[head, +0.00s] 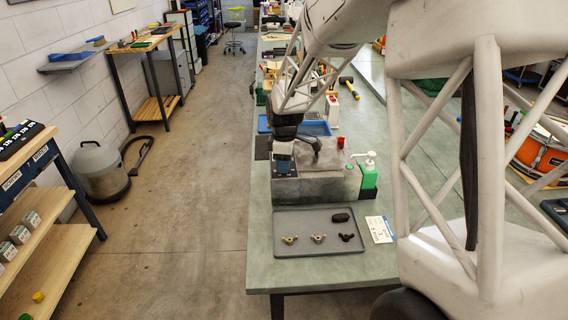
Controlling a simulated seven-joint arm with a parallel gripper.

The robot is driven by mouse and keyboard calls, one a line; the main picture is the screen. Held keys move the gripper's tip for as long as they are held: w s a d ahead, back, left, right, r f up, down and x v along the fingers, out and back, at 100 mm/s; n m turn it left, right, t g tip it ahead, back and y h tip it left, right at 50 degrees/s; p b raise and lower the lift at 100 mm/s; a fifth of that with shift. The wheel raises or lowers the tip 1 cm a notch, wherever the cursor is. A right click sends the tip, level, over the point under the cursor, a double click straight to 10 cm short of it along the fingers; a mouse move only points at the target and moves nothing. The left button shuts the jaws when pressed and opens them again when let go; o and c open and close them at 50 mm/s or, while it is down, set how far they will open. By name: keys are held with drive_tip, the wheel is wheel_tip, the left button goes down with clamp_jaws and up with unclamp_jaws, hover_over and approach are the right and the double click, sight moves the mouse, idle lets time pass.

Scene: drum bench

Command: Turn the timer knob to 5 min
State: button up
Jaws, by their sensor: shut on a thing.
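A grey box-shaped machine (325,185) stands on the green bench top. My gripper (285,160) is low over its top left part, next to a dark blue-grey block. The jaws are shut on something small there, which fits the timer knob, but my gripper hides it. The dial marks and the knob's pointer are too small and covered to read, so its setting cannot be told. A dark curved handle (317,145) and a red cap (340,142) show on the machine's top, right of my gripper.
A grey tray (290,250) with three small wing-shaped pieces and a black block lies in front of the machine. A green pump bottle (369,172) stands at its right, a white card (379,229) beside the tray. A blue tray (318,128) lies behind.

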drive_tip(key=m, duration=1.1)
drive_tip(key=shift+m, duration=0.3)
drive_tip(key=m, duration=0.6)
drive_tip(key=shift+t, duration=0.4)
drive_tip(key=m, duration=0.6)
drive_tip(key=o, duration=0.9)
drive_tip(key=shift+s, duration=0.1)
drive_tip(key=shift+o, duration=0.2)
drive_tip(key=shift+r, duration=0.1)
